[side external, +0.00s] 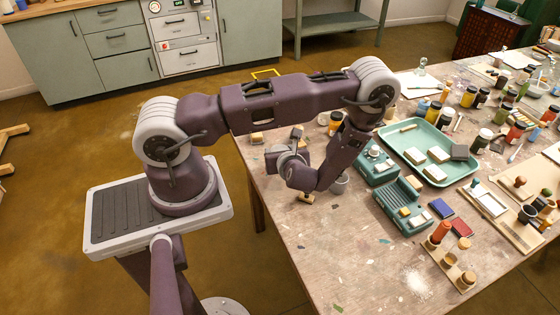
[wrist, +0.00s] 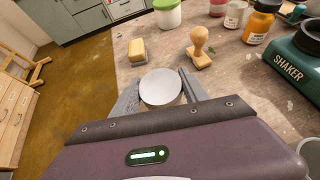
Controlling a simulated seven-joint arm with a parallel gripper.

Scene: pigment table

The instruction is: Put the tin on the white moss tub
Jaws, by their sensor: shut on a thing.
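My gripper (wrist: 161,95) is shut on the tin, with one finger on either side of it. The tin (wrist: 160,87) shows as a round, pale grey top in the wrist view. A white tub with a green top (wrist: 168,13), which looks like the white moss tub, stands on the table at the top of the wrist view, apart from the tin. In the side view my arm hides the fingers and the tin, and I cannot make out the tub there. How high the tin is above the table is unclear.
A yellow-and-cream block (wrist: 137,49) and a wooden stamp (wrist: 200,46) stand between my gripper and the tub. A teal shaker (wrist: 292,62) is at the right. The table edge is close on the left. A teal tray (side external: 410,137) holds several blocks.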

